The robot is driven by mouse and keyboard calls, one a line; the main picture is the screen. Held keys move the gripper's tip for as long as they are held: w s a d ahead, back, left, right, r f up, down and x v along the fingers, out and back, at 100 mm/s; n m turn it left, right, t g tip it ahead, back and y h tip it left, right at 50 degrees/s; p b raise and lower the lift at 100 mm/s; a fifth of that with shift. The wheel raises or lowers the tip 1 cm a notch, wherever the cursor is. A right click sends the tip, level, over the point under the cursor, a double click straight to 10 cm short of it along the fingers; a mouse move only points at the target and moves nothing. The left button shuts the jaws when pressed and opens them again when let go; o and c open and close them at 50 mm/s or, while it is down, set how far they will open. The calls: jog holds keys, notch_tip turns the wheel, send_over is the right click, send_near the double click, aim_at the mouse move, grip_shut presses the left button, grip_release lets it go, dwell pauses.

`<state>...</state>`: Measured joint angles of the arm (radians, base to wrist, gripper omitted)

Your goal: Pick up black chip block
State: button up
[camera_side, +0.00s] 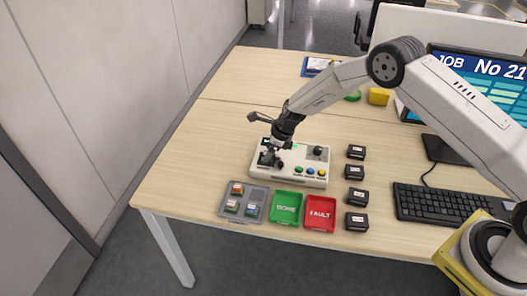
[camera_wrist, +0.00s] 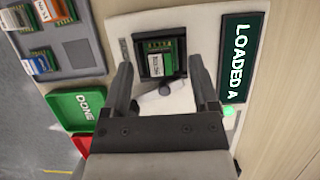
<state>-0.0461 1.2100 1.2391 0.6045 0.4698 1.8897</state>
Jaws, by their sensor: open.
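A dark chip block (camera_wrist: 160,64) with a white label and a green, gold-striped edge sits in a black square socket (camera_wrist: 141,50) on the white test machine (camera_side: 314,178), in the wrist view. Its label is too small to read for certain. My gripper (camera_wrist: 165,70) is open and empty, with one finger on each side of the socket in the picture; contact with the block cannot be judged. In the side view my gripper (camera_side: 272,155) is low over the left part of the machine and hides the socket.
A grey tray (camera_side: 259,193) holds several coloured chips. Beside it are the green DONE tray (camera_side: 287,197) and red FAULT tray (camera_side: 320,203). Several black labelled boxes (camera_side: 354,172) line the machine's right. A small lever (camera_wrist: 165,88) and the LOADED A display (camera_wrist: 243,65) are close to my fingers.

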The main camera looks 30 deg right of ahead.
jog(key=shift+w+a+f, duration=0.2)
jog(key=shift+f, duration=0.45)
jog(key=shift+c, duration=0.2)
grip_shut()
